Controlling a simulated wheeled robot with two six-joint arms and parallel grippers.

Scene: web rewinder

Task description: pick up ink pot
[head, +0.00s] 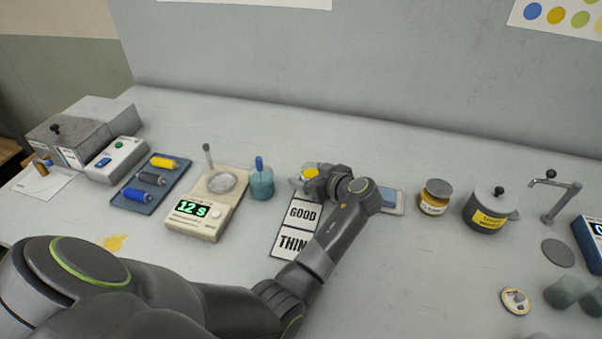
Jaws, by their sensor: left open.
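My left gripper (313,182) is at the middle of the bench, its arm reaching in from the lower left. Its open jaws are at a small pale container with yellow in it (310,172), partly hidden by the gripper. I cannot tell whether they touch it. A small jar with a yellow band and a grey lid (435,198) stands upright to the right, apart from the gripper. I cannot tell for sure which of these two is the ink pot. My right gripper is out of view.
GOOD/THIN cards (302,213) lie beside my arm. To the right are a lidded grey pot (490,211) and a small tap (556,190).

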